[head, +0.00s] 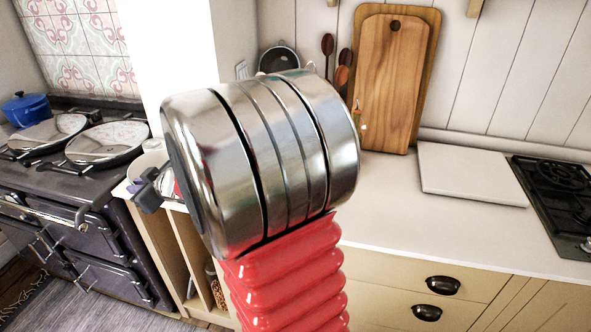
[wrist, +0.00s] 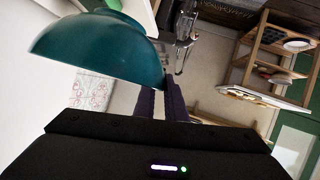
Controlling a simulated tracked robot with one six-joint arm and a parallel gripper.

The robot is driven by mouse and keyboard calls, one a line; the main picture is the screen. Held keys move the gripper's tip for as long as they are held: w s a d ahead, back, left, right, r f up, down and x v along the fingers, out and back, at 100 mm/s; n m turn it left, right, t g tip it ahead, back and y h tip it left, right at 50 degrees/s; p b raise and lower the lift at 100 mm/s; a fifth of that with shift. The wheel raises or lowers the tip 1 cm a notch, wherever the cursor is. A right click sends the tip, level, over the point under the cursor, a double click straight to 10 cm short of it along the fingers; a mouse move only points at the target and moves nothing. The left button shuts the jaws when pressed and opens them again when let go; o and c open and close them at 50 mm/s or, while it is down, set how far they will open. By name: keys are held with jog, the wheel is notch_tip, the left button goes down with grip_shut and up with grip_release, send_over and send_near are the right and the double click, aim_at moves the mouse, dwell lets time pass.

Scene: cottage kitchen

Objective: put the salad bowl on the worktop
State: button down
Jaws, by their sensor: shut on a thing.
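The salad bowl is a teal bowl (wrist: 98,47) in the upper left of the wrist view, seen from its side and tilted in that picture. My gripper (wrist: 163,90) is shut on its edge, with the dark fingers at the rim's lower right corner. The bowl is held up, clear of any surface that I can see. The white worktop (head: 394,197) runs along the wall, partly hidden behind my arm.
Wooden boards (head: 391,82) lean at the back, near wooden spoons (head: 328,45) and a dark pan (head: 279,59). A pale slab (head: 470,172) and a black hob (head: 563,195) take the right. The worktop's middle looks clear. A dark range cooker (head: 95,235) stands left.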

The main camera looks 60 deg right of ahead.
jog(key=shift+y, duration=0.3)
jog(key=s+d, duration=0.1)
jog(key=d, duration=0.2)
jog(key=s+d+r, duration=0.1)
jog(key=d, duration=0.2)
jog(key=s+d+r, duration=0.1)
jog(key=d, duration=0.2)
jog(key=shift+s+d+r, duration=0.2)
jog(key=shift+s, duration=0.2)
jog(key=s+d, duration=0.9)
jog(key=d, duration=0.1)
jog(key=shift+f, duration=0.25)
